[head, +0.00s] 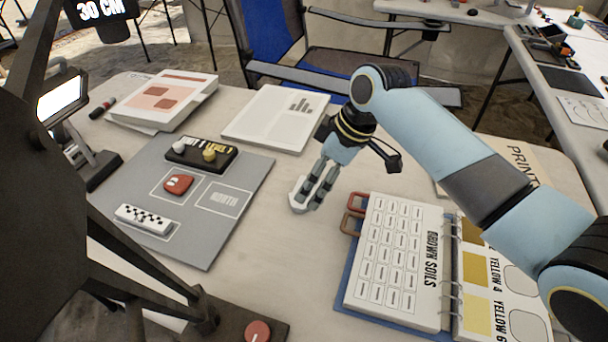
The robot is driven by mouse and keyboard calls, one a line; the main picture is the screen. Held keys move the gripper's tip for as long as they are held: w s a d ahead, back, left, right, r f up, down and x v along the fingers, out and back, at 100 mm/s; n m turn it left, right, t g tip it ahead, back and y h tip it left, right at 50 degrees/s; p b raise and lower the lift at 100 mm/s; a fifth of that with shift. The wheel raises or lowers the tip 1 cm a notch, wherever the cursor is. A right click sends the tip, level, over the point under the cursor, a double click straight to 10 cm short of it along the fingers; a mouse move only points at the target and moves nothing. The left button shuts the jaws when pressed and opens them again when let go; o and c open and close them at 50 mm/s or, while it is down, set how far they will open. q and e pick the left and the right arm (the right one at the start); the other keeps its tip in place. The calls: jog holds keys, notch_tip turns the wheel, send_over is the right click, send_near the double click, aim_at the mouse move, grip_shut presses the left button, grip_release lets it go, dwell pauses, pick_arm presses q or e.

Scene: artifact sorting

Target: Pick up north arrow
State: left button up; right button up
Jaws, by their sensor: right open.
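A small white piece, apparently the north arrow (297,196), lies on the pale table between the grey mat and the binder. My right gripper (308,198) reaches down over it with its fingers open. The fingers hide part of the piece, and I cannot tell whether they touch it. The grey mat (215,246) has a labelled, empty outlined slot (223,198). A red piece (178,184) and a white bar with black marks (145,219) lie on other parts of the mat. My left gripper is not in view.
An open binder of soil charts (395,250) lies right of my gripper. Papers (278,118) lie behind. A dark stand (40,230) blocks the left foreground. Bare table separates mat and binder.

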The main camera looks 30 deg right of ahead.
aim_at(311, 194)
jog(key=x, duration=0.4)
jog(key=shift+f+b, duration=0.35)
jog(key=shift+f, duration=0.05)
jog(key=shift+w+f, duration=0.1)
jog(key=shift+f, duration=0.1)
jog(key=c, duration=1.1)
jog(key=shift+o, duration=0.2)
jog(key=shift+r, duration=0.15)
